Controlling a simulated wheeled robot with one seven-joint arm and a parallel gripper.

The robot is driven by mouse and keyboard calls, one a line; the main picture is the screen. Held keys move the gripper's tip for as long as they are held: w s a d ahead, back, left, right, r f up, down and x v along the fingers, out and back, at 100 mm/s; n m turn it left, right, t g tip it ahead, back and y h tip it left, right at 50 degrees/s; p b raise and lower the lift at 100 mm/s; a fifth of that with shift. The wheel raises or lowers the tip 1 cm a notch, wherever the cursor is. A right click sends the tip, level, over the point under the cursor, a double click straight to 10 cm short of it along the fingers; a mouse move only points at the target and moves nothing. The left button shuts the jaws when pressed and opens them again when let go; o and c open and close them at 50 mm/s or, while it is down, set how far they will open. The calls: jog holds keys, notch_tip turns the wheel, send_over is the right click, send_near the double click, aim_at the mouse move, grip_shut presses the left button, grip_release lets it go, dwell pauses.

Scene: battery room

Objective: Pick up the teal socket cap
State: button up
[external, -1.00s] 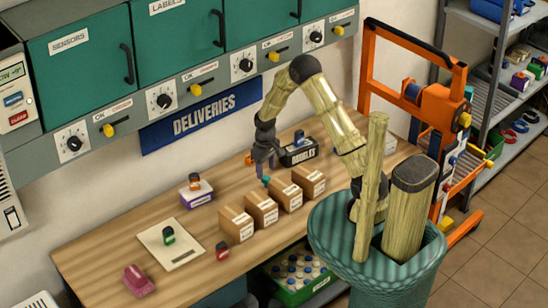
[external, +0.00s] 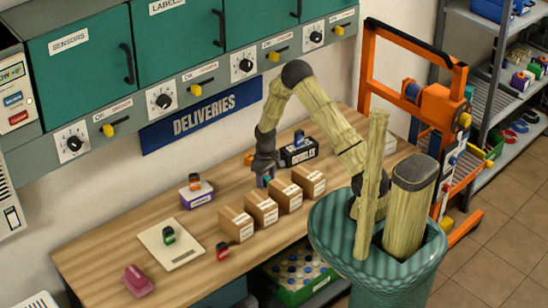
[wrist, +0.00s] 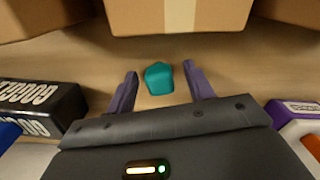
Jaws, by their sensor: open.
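The teal socket cap (wrist: 158,78) sits on the wooden bench, between the two open fingers of my gripper (wrist: 160,84) in the wrist view. A gap shows on each side of it, so the fingers do not appear to touch it. In the external view my gripper (external: 264,180) is low over the bench, behind the row of cardboard boxes. There the cap is mostly hidden by the fingers.
Cardboard boxes (external: 267,204) stand in a row just in front of my gripper; one box (wrist: 180,14) is close beyond the cap. A black labelled box (wrist: 40,108) is on one side, and a purple-and-white box (wrist: 296,112) on the other.

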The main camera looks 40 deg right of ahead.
aim_at(266, 177)
jog(key=shift+c, duration=0.4)
jog(key=c, duration=1)
jog(key=shift+o, duration=0.2)
notch_tip(266, 177, up, 10)
jog(key=shift+r+b, duration=0.1)
jog(key=shift+b, duration=0.9)
